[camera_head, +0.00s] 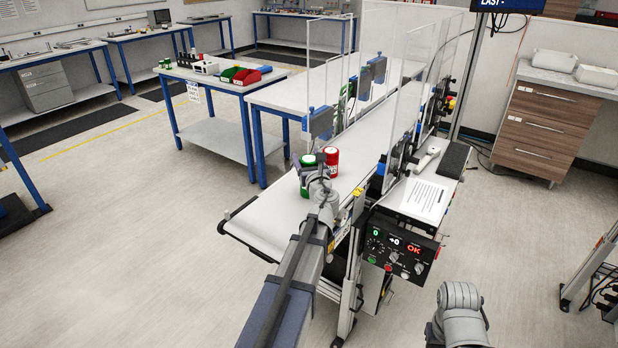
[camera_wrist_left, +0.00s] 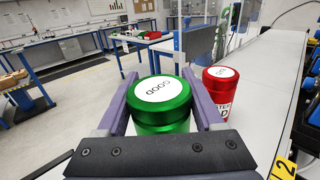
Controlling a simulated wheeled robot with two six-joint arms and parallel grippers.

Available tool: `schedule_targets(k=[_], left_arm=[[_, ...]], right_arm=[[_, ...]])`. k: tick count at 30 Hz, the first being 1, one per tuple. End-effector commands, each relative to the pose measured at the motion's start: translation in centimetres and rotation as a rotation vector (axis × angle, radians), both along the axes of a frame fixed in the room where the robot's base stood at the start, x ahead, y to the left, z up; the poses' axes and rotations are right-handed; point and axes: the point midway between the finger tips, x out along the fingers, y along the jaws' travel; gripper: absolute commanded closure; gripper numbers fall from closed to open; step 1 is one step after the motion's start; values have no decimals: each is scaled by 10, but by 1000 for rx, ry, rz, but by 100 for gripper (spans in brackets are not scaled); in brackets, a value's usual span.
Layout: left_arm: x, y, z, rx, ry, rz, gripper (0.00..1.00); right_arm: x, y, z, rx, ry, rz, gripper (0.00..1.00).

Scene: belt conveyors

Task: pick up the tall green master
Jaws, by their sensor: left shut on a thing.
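The green master is a round green can (camera_wrist_left: 162,105) with a white lid label reading GOOD. My left gripper (camera_head: 313,172) is shut on it, with one purple finger on each side in the left wrist view. In the head view the green can (camera_head: 307,160) is at the near end of the white belt, partly hidden by the gripper. I cannot tell whether its base touches the belt. A red can (camera_wrist_left: 222,88) with a white lid label stands on the belt just right of it, also seen in the head view (camera_head: 331,162).
The conveyor belt (camera_head: 262,226) runs away under clear guard panels (camera_head: 385,90). A control box (camera_head: 398,246) with a red OK display is on its right side. A blue-legged table (camera_head: 225,82) with bins and bottles is behind left. The floor at left is open.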

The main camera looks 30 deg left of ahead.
Motion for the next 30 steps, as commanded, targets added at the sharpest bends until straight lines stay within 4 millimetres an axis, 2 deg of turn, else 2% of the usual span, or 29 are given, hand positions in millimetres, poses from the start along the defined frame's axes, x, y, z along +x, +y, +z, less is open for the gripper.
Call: schedule_targets(k=[1,13,30], left_arm=[[0,0,0,0,0,0,56],[0,0,0,0,0,0,100],[0,0,6,0,0,0,100]], right_arm=[[0,0,0,0,0,0,100],[0,0,0,0,0,0,100],[0,0,6,0,0,0,100]])
